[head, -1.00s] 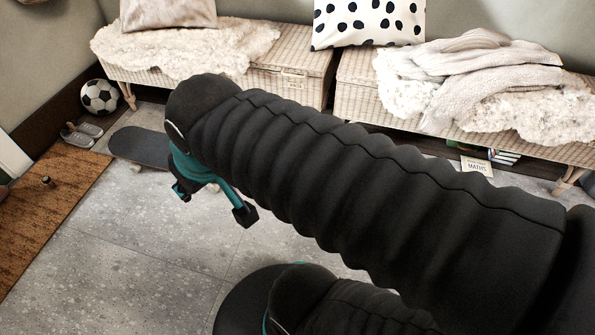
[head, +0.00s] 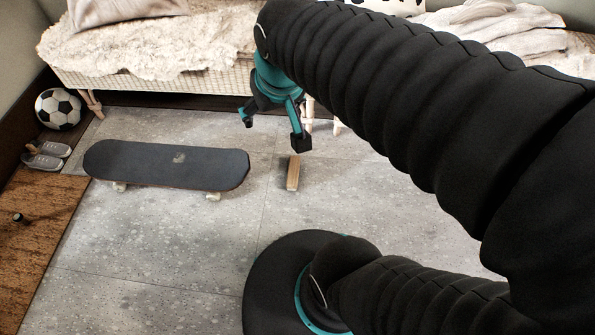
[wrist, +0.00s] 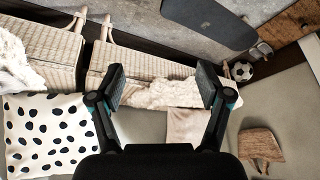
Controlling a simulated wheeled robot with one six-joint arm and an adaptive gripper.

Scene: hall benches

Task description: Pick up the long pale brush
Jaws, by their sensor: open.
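A long pale wooden piece, likely the brush (head: 293,172), lies on the grey floor to the right of the skateboard in the head view. It points roughly away from me; its bristles cannot be made out. My gripper (head: 273,130) hangs above the floor, open and empty, and appears just above and left of the brush's far end in the picture. In the wrist view my gripper (wrist: 161,86) has its two fingers wide apart with nothing between them. That view faces the benches, and the brush does not show there.
A dark skateboard (head: 165,164) stands on the floor left of the brush. A wicker bench (head: 150,88) with a fleece runs along the wall. A football (head: 58,109), grey shoes (head: 46,155) and a brown mat (head: 40,215) lie at the left. Floor around the brush is clear.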

